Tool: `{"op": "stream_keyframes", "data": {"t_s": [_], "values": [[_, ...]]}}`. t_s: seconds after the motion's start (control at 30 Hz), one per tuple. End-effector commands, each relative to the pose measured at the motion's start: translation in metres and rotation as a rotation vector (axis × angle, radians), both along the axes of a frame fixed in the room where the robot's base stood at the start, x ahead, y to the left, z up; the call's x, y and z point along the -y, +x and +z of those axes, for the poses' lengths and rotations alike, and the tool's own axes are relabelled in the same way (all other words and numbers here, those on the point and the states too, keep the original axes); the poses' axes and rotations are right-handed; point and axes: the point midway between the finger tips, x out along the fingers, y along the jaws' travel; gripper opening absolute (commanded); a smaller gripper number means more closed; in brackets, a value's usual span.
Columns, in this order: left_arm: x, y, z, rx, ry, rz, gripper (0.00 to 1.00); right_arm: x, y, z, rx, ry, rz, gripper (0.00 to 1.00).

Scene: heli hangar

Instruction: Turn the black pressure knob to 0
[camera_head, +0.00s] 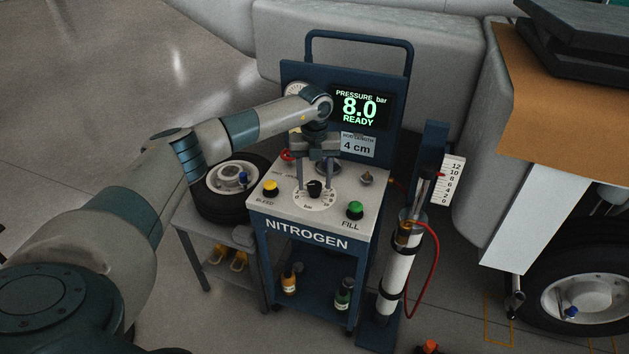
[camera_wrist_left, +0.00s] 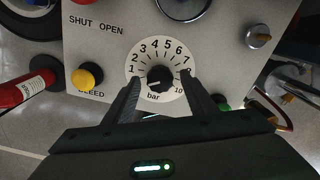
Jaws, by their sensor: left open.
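The black pressure knob (camera_head: 315,187) sits in the middle of a white round dial on the sloped top of the nitrogen cart. In the left wrist view the knob (camera_wrist_left: 159,77) shows a pale mark on its lower left side; I cannot tell exactly which number it meets. The dial (camera_wrist_left: 147,52) is numbered up to 10, with "bar" below. My left gripper (camera_head: 316,184) is open and points down over the dial, with one finger on each side of the knob. The left wrist view shows gaps between fingers and knob. The display (camera_head: 360,108) reads 8.0 bar, READY. My right gripper is out of view.
The panel also carries a yellow BLEED button (camera_head: 270,187), a green FILL button (camera_head: 355,209), a red part (camera_head: 287,155) and a small metal knob (camera_head: 367,178). A gas cylinder (camera_head: 397,270) with a red hose stands right of the cart. A wheel (camera_head: 232,180) lies left on a low table.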

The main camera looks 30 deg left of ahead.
Motion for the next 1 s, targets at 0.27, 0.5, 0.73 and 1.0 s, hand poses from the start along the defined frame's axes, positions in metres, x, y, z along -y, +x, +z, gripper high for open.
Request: {"op": "stream_keyframes", "data": {"t_s": [0.27,0.5,0.73,1.0], "values": [[-0.001,0.001,0.031,0.004,0.001,0.000,0.51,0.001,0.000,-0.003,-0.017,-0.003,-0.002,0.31],[0.000,0.001,0.078,0.006,0.001,0.000,0.51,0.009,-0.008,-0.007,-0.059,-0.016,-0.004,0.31],[-0.001,0.001,0.124,0.004,0.001,0.001,0.51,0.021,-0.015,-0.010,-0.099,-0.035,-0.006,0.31],[0.000,0.001,0.161,0.003,0.000,0.001,0.51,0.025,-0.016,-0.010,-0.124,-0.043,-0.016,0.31]]}}
